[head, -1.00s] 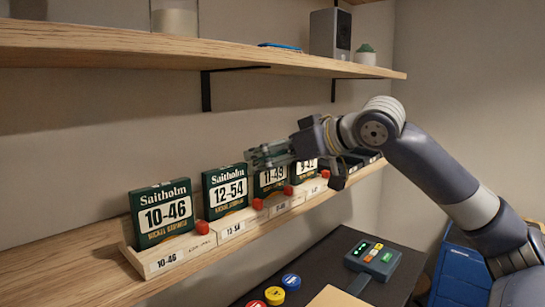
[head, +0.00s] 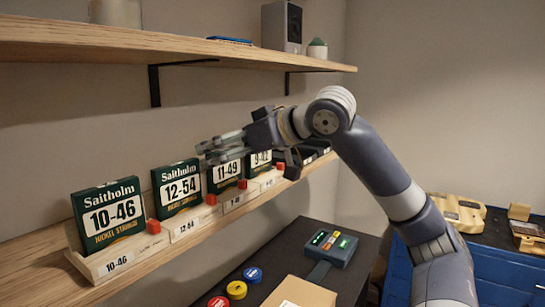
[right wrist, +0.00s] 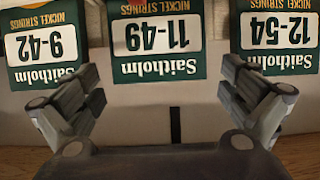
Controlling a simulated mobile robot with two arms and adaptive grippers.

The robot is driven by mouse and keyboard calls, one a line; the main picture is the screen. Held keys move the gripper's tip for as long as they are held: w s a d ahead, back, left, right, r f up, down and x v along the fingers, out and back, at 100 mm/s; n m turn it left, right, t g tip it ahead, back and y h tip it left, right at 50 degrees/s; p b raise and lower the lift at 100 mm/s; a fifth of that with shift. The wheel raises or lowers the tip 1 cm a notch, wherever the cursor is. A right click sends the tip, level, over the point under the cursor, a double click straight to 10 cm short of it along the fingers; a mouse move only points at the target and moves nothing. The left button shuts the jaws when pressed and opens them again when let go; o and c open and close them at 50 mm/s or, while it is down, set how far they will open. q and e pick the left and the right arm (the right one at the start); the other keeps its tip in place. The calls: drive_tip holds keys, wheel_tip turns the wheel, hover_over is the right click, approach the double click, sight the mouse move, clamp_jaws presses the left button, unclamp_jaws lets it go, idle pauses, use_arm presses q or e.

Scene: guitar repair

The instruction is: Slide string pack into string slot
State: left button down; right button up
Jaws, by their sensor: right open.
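Dark green Saitholm string packs stand upright in wooden slots along the lower shelf: 10-46 (head: 108,217), 12-54 (head: 181,187), 11-49 (head: 225,172) and 9-42 (head: 262,160). The front slot (head: 112,264) carries a 10-46 label. My right gripper (head: 222,147) is open and empty at the top of the 11-49 pack. In the right wrist view the packs appear upside down, with the 11-49 pack (right wrist: 163,38) centred beyond the spread fingers (right wrist: 160,85). Contact with it cannot be told. My left gripper is out of view.
An upper shelf (head: 200,47) with a speaker (head: 282,26) hangs above. Red blocks (head: 153,226) sit beside the packs. Below are a dark bench, a small device (head: 331,246), and coloured round pieces (head: 237,290). A blue cabinet (head: 500,280) is at right.

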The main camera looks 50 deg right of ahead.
drive_tip(key=shift+s+r, duration=0.1)
drive_tip(key=shift+s, duration=0.1)
drive_tip(key=shift+s+d, duration=0.1)
drive_tip(key=shift+s, duration=0.6)
drive_tip(key=s, duration=1)
drive_tip(key=shift+s+d, duration=0.3)
drive_tip(key=shift+d, duration=0.15)
drive_tip(key=s+d+r+b, duration=0.1)
drive_tip(key=s+b, duration=0.5)
drive_tip(key=s, duration=0.5)
drive_tip(key=shift+r, duration=0.2)
idle(0.5)
